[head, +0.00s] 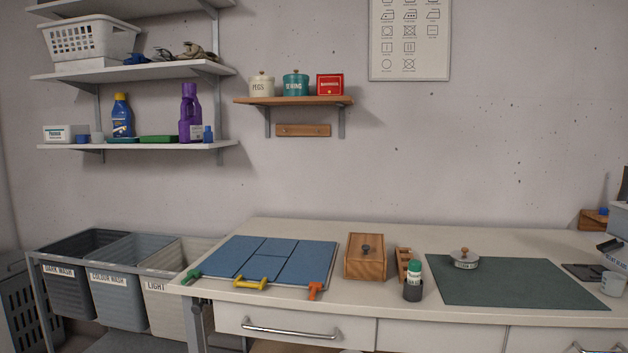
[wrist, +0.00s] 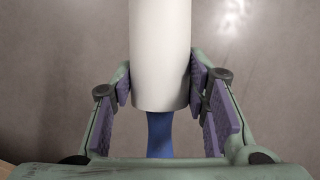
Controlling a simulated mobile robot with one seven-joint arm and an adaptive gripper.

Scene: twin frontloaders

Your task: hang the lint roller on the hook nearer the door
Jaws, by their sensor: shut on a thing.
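The lint roller shows in the wrist view as a white cylinder (wrist: 160,50) with a blue handle (wrist: 160,133). My gripper (wrist: 160,88) is shut on the white roller, with a purple pad on each side of it. The far end of the roller runs out of the top of that view. In the head view I cannot make out my gripper or the roller. A small wooden rail (head: 302,130) is fixed to the wall under the small wooden shelf. It has small marks near each end, too small to tell as hooks. No door is in view.
The wooden shelf (head: 270,101) above the rail holds two tins and a red box. The counter (head: 385,297) carries a blue folding board (head: 270,258), a wooden box (head: 367,262) and a dark green mat (head: 520,282). Laundry bins stand at the left.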

